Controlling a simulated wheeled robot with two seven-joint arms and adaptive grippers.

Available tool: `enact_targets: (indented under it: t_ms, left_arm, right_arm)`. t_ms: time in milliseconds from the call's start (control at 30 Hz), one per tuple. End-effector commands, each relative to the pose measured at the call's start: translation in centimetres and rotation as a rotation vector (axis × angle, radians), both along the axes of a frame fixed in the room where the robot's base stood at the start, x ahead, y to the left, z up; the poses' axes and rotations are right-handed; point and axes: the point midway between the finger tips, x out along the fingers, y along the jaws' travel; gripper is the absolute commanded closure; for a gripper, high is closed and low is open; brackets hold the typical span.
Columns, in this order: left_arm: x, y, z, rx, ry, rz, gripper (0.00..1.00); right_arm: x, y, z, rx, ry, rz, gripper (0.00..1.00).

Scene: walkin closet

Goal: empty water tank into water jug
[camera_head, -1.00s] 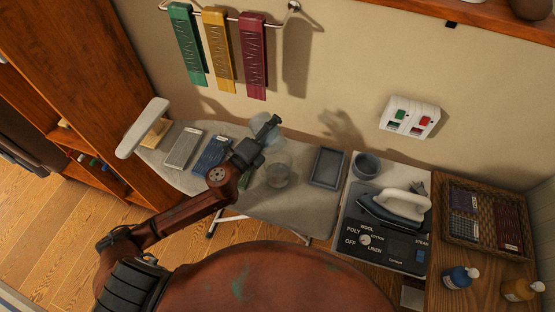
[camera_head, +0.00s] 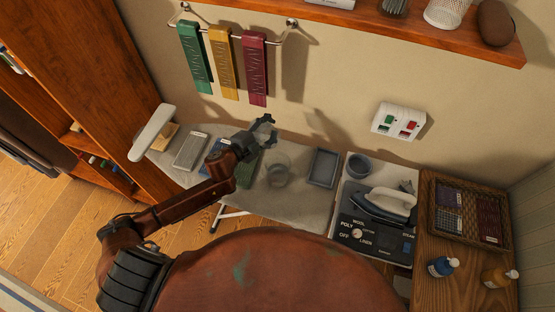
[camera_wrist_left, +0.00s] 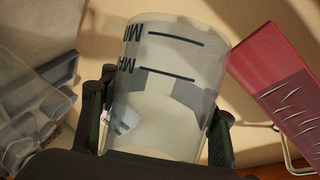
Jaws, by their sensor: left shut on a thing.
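My left gripper (camera_head: 264,132) is raised above the grey ironing board (camera_head: 308,208). In the left wrist view its fingers (camera_wrist_left: 158,120) are shut around the water tank (camera_wrist_left: 165,75), a translucent cup-like container with dark MIN and MAX lines. How much water it holds I cannot tell. In the head view the tank is hard to make out at the fingers. The clear water jug (camera_head: 278,172) stands on the board, just right of and below the gripper in the picture. My right gripper is not in view.
A dark grey tray (camera_head: 323,167) lies right of the jug. An iron (camera_head: 385,204) rests on a control panel beside a small grey cup (camera_head: 358,166). A wicker basket (camera_head: 430,215) and bottles stand at right.

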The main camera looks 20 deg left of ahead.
Motion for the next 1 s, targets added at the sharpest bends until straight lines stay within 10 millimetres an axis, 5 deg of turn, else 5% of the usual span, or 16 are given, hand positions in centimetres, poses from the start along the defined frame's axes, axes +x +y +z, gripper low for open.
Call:
enact_targets:
  t_ms: [567,833,1000]
  left_arm:
    - [-0.2,-0.3,1.1,-0.201,0.193,-0.003,0.83]
    - [0.4,0.2,-0.8,-0.371,0.360,-0.006,0.83]
    - [0.8,0.6,-3.2,-0.473,0.460,-0.010,0.83]
  right_arm:
    - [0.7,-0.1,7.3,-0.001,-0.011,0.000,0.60]
    - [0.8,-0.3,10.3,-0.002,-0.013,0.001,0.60]
    - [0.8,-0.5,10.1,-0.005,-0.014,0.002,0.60]
